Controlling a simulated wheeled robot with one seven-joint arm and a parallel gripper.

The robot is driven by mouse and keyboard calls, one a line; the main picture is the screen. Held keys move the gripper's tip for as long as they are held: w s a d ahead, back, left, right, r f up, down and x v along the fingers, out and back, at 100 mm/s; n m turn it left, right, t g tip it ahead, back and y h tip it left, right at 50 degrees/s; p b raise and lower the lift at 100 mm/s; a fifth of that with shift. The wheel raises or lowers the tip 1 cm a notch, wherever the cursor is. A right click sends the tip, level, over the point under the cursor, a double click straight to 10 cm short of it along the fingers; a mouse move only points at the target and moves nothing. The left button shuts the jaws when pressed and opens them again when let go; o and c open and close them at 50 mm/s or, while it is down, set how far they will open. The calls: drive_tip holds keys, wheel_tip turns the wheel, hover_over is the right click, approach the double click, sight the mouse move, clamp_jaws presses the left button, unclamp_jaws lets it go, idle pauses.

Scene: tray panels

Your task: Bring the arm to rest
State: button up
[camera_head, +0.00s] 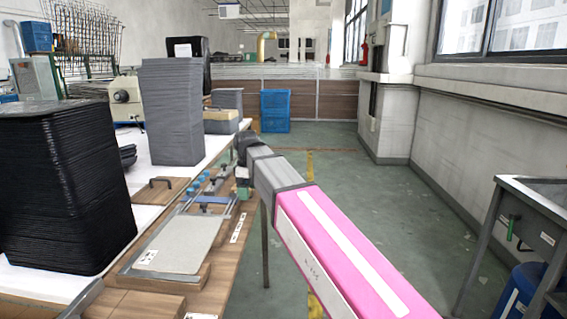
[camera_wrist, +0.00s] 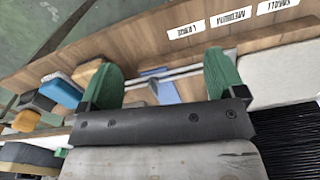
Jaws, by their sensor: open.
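My arm reaches forward from the lower right in the head view, over the edge of the wooden work board. My gripper (camera_head: 243,187) is at its far end, small and partly hidden by the arm. In the wrist view my gripper (camera_wrist: 163,76) shows two green fingers spread wide apart, with nothing seen held between them. The wooden board (camera_wrist: 130,48) and a blue piece (camera_wrist: 167,90) show beyond and between the fingers.
A black tray stack (camera_head: 60,190) and a grey stack (camera_head: 172,112) stand on the white table at left. A flat grey panel (camera_head: 185,243) lies on the board. Labels (camera_wrist: 230,17) mark the board. The green floor (camera_head: 370,210) at right is clear before a metal sink (camera_head: 530,215).

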drive_tip(key=s+d+f+m, duration=0.4)
drive_tip(key=d+f+m, duration=0.1)
drive_tip(key=d+f, duration=0.5)
drive_tip(key=s+d+f+m, duration=0.3)
drive_tip(key=d+f+m, duration=0.2)
drive_tip(key=d+f, duration=0.5)
drive_tip(key=s+d+f+m, duration=0.4)
drive_tip(key=d+f+m, duration=0.1)
drive_tip(key=d+f, duration=0.5)
drive_tip(key=shift+s+d+f, duration=0.15)
drive_tip(key=shift+s+d, duration=0.15)
drive_tip(key=shift+d, duration=0.15)
